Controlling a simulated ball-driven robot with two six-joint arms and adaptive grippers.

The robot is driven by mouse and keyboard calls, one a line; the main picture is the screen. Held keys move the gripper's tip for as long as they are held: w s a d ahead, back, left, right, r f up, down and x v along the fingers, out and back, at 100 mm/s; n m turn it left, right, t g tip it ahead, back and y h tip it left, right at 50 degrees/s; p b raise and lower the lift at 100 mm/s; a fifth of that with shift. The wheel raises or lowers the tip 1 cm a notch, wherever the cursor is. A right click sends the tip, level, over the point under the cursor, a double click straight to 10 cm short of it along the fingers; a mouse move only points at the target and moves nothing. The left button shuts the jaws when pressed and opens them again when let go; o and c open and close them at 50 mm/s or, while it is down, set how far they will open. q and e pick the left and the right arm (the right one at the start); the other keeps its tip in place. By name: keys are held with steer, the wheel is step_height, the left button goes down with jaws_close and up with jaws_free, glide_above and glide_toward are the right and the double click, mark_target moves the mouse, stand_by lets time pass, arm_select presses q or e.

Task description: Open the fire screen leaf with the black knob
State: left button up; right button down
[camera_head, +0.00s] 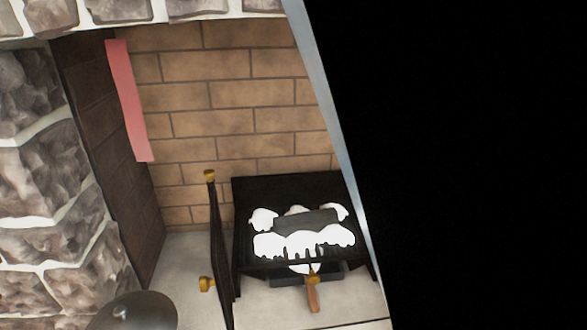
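A thin dark upright panel (221,250), which looks like a fire screen leaf, stands nearly edge-on at the left of the hearth. It has a brass-coloured finial (209,175) at its top and a brass-coloured knob (207,284) on its left side. I cannot make out a black knob on it. A dark grey rounded shape (140,310) is cut off by the bottom edge; I cannot tell what it is. Neither of my grippers can be made out in the head view.
A black grate (290,187) with white lumps and a dark block stands right of the panel. A brown handle-like piece (313,299) is in front. A pink strip (130,100) is on the back left. Stone wall (40,180) borders the left. Solid black fills the right.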

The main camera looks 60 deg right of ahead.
steer(key=shift+s+f, duration=0.1)
steer(key=shift+s, duration=0.1)
steer(key=c, duration=1.1)
jaws_free()
step_height(320, 180, up, 10)
